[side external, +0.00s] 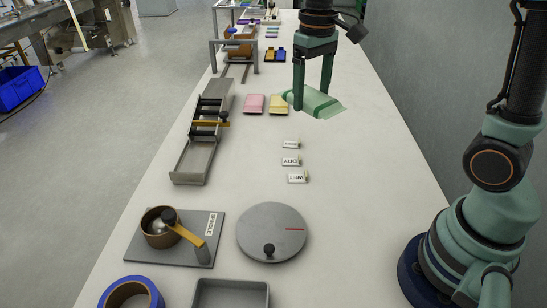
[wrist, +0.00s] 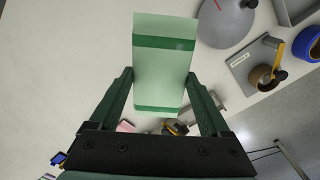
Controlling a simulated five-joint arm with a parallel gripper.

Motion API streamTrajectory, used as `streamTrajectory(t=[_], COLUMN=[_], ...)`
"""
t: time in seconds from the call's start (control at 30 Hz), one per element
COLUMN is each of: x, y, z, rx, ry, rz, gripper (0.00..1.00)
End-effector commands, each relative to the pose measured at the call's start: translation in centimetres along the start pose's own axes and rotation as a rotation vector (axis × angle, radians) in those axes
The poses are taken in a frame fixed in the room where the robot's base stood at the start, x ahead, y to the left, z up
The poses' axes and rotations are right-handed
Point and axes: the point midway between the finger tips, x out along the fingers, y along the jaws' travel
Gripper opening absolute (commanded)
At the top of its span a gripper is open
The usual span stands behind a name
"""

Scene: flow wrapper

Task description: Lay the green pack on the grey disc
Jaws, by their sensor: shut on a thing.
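The green pack (side external: 316,102) is held between the fingers of my gripper (side external: 312,92) in the side external view, raised above the table and tilted a little. In the wrist view the pale green pack (wrist: 163,60) with darker green bands sits between the two fingertips of my gripper (wrist: 162,85), which is shut on it. The grey disc (side external: 272,222) lies flat on the table near the front, well apart from the pack. It has a black knob and a red line. Part of the disc (wrist: 228,25) shows at the top right of the wrist view.
A pink pack (side external: 254,104) and a yellow pack (side external: 279,105) lie beyond. Several label blocks (side external: 291,161) stand between them and the disc.

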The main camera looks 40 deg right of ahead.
Motion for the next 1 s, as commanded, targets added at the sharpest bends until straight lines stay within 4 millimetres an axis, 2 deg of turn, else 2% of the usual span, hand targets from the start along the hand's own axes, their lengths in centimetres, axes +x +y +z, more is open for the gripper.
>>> streamTrajectory(t=[0.13, 0.53, 0.63, 0.77, 1.0], x=[0.1, 0.1, 0.5, 2.2, 7.9], y=[0.3, 0.3, -0.2, -2.6, -10.0], z=[0.7, 0.6, 0.6, 0.8, 2.7], rx=[-0.031, -0.033, -0.054, -0.15, -0.475], ry=[0.001, 0.0, -0.001, -0.006, -0.008], rz=[0.0, 0.0, 0.0, 0.0, 0.001], gripper=[0.29, 0.29, 0.29, 0.29, 0.29])
